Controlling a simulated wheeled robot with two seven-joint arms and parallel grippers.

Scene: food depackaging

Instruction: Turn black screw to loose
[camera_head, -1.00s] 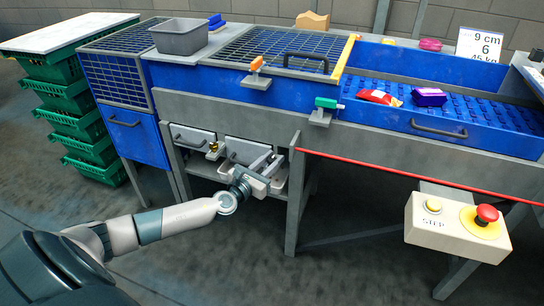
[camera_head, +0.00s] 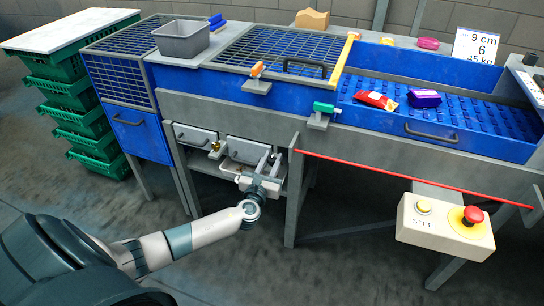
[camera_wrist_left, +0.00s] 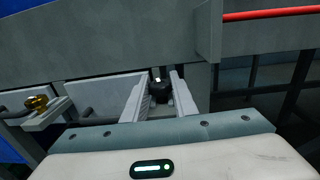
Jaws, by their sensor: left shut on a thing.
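The black screw (camera_wrist_left: 160,92) shows as a dark knob between the two fingers of my left gripper in the left wrist view. My left gripper (camera_wrist_left: 161,90) is shut on it. In the head view my left gripper (camera_head: 268,163) is under the machine's front beam, beside the right-hand grey drawer, and it hides the screw there. The turn angle of the screw cannot be told. My right gripper is not in view.
A brass knob on a bracket (camera_head: 215,146) is left of my gripper. Grey drawers (camera_head: 196,136) sit close behind. A table leg (camera_head: 294,195) stands just to the right. A control box with a red button (camera_head: 447,226) hangs further right.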

